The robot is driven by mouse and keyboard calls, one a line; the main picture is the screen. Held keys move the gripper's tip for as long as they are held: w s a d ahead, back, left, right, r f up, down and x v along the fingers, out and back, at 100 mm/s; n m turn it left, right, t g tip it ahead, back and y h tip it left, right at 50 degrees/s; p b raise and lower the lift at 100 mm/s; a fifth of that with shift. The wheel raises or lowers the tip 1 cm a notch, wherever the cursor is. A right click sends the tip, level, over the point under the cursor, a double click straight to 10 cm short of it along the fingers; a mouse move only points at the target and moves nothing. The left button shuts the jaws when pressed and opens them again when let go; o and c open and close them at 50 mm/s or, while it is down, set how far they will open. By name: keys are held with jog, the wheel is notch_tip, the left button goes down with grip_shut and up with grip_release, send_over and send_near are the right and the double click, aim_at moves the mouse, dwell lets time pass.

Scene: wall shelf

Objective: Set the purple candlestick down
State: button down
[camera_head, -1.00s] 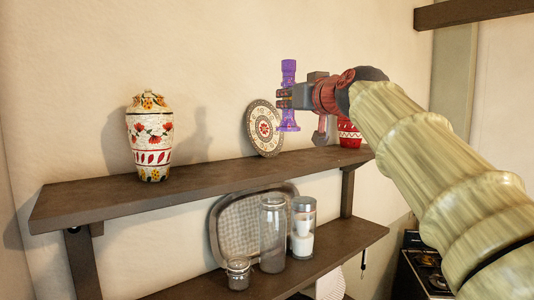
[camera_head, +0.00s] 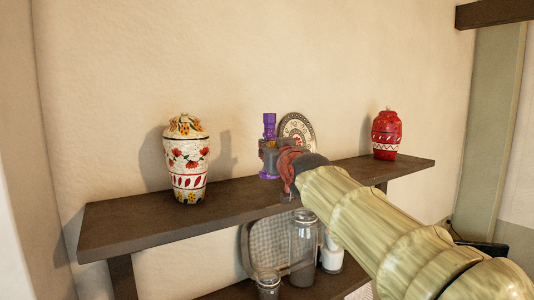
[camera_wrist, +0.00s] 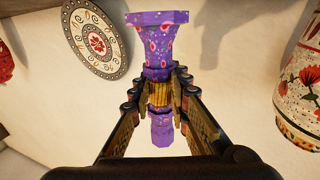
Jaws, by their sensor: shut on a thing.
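The purple candlestick (camera_head: 269,126) is upright, held in my gripper (camera_head: 268,158) over the upper shelf (camera_head: 132,215), between the white floral vase and the decorated plate. In the wrist view the candlestick (camera_wrist: 159,45) is patterned with pink spots, and my gripper (camera_wrist: 160,95) is shut around its narrow middle. In the head view its base is close to the shelf top. My gripper and arm partly hide that spot, so I cannot tell whether the base touches the shelf.
The white floral vase (camera_head: 186,160) stands left of the candlestick. The decorated plate (camera_head: 297,131) leans on the wall just right of it. A red vase (camera_head: 387,135) stands at the shelf's right end. A lower shelf holds glass jars (camera_head: 304,245) and a woven tray (camera_head: 266,246).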

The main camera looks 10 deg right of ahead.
jog(key=shift+a+f+p, duration=0.35)
jog(key=shift+p, duration=0.65)
jog(key=shift+w+f, duration=0.1)
jog(key=shift+f, duration=1.55)
jog(key=c, duration=2.2)
grip_release()
jog(key=shift+f+b, duration=0.2)
jog(key=shift+b, duration=0.1)
jog(key=o, duration=0.5)
jog(key=shift+r, duration=0.15)
